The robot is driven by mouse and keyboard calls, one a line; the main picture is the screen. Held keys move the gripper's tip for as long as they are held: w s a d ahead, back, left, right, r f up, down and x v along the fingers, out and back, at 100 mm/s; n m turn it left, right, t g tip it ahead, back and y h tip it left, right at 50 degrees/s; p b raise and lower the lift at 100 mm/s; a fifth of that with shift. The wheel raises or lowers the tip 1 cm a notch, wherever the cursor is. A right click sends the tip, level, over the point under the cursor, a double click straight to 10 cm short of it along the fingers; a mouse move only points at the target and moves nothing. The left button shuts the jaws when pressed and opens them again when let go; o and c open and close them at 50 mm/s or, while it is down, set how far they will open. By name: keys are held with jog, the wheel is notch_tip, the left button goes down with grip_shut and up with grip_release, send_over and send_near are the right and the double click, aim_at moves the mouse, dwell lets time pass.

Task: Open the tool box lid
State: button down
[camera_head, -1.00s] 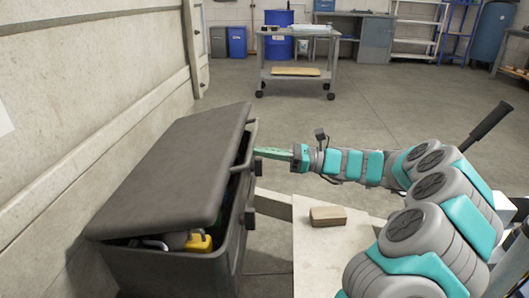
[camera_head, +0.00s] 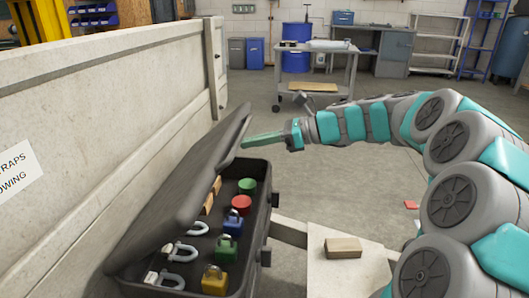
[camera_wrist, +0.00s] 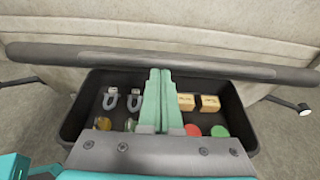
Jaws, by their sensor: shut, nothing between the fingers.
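The tool box (camera_head: 262,232) is dark grey and stands against the pale trailer wall. Its lid (camera_head: 185,190) is tilted well up on its wall-side hinge, and the contents show. My gripper (camera_head: 247,142) is shut and empty, with its green fingers at the far end of the lid near its raised edge. In the wrist view my gripper (camera_wrist: 158,72) points over the open box, and the lid (camera_wrist: 150,57) shows edge-on as a dark bar by the fingertips. I cannot tell whether the fingers touch the lid.
Inside lie padlocks (camera_head: 227,248), shackles (camera_head: 182,252), red (camera_head: 241,203) and green (camera_head: 247,186) round items and small tan blocks. A wooden block (camera_head: 343,247) rests on a pale surface at right. A cart (camera_head: 318,75) stands behind on open floor.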

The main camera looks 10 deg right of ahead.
jog(key=w+a+r+g+h, duration=0.1)
jog(key=w+a+r+h, duration=0.2)
jog(key=a+r, duration=0.7)
jog(key=shift+w+a, duration=0.45)
jog(key=shift+a, duration=0.45)
